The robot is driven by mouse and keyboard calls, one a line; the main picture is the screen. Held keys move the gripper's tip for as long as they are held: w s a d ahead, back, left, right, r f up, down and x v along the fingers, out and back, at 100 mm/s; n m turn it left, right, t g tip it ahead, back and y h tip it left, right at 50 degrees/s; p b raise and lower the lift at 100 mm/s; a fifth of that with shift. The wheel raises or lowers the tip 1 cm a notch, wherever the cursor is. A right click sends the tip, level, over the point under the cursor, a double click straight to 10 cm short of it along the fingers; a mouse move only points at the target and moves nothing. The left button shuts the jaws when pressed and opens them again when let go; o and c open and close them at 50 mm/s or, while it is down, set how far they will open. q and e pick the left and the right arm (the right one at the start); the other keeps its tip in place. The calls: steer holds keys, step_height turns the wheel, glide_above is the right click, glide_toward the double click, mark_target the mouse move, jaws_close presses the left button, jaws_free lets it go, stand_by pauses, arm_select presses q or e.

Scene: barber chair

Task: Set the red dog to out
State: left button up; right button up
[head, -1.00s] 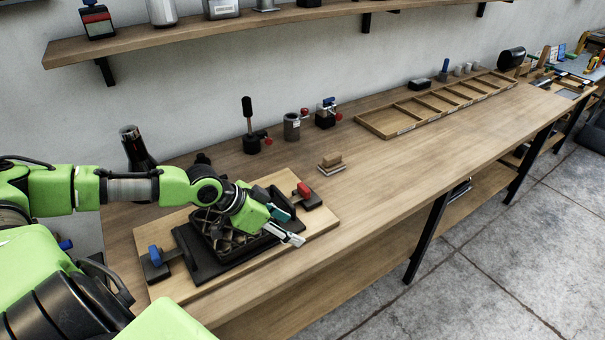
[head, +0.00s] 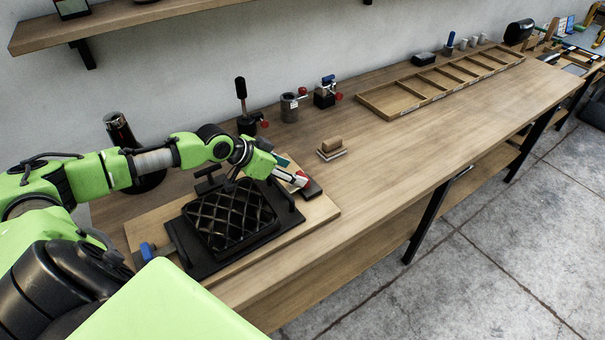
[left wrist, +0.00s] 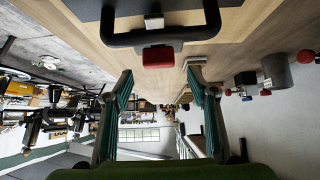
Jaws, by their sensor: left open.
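The red dog (head: 301,180) is a small red block on a dark base at the right end of the wooden board (head: 318,213). In the left wrist view the red dog (left wrist: 158,57) shows at top centre, beside a dark bar. My left gripper (head: 297,178) is at the red dog in the head view and partly covers it. In the left wrist view its two teal fingers (left wrist: 160,82) are wide apart, with the red dog between and beyond them. I cannot tell whether they touch it. The blue dog (head: 146,251) is at the board's left end. My right gripper is not in view.
A black quilted cushion (head: 230,215) lies on a dark plate on the board. A wooden block (head: 331,146), clamps and a lever stand behind it. A divided wooden tray (head: 440,82) lies at the back.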

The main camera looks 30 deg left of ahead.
mark_target(303, 175)
arm_select(q)
steer(key=x, duration=0.2)
steer(key=shift+w+d+f, duration=0.2)
steer(key=shift+w+d, duration=0.05)
steer(key=shift+w, duration=0.05)
steer(key=shift+p+x, duration=0.4)
steer(key=shift+x, duration=0.7)
steer(key=shift+w+f, duration=0.25)
steer(key=shift+f, duration=0.1)
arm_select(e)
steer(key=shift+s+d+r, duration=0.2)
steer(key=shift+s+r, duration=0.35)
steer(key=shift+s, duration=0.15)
